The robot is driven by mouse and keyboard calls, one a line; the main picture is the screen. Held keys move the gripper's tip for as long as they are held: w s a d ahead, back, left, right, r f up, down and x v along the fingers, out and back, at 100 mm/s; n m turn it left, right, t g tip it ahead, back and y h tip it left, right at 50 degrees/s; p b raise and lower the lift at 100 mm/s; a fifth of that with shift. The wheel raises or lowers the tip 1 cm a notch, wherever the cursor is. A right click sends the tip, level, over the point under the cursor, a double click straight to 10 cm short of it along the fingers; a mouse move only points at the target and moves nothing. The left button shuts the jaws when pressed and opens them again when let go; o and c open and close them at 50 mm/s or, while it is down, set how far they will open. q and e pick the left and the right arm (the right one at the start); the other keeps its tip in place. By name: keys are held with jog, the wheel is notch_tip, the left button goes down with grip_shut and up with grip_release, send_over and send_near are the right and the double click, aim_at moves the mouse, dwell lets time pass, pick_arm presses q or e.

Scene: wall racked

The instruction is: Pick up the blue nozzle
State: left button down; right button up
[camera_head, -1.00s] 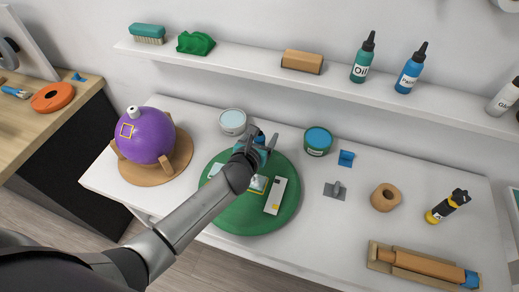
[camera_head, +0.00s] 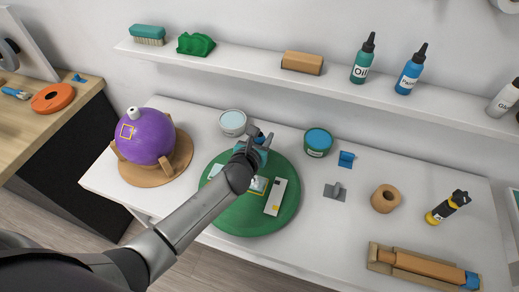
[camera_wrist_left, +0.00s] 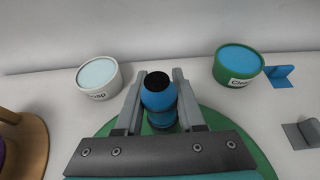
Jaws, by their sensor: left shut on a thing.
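The blue nozzle (camera_wrist_left: 159,100) is a rounded blue piece with a black top, seen between the two fingers in the left wrist view. My left gripper (camera_head: 260,135) is shut on it, above the back part of the round green mat (camera_head: 240,224). In the head view the gripper and wrist hide most of the nozzle. I cannot tell whether its lower end touches the mat. My right gripper is in neither view.
A pale-lidded tub (camera_head: 233,122) and a green tub with a blue lid (camera_head: 318,142) stand behind the mat. A purple ball (camera_head: 147,138) on a wooden stand is at left. A shelf (camera_head: 250,72) with bottles runs above. The table's right part holds several small items.

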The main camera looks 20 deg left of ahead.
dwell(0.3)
pick_arm(q)
jog(key=shift+r, duration=0.5)
notch_tip(320, 180, up, 19)
jog(key=p, duration=0.6)
jog(key=shift+p, duration=0.4)
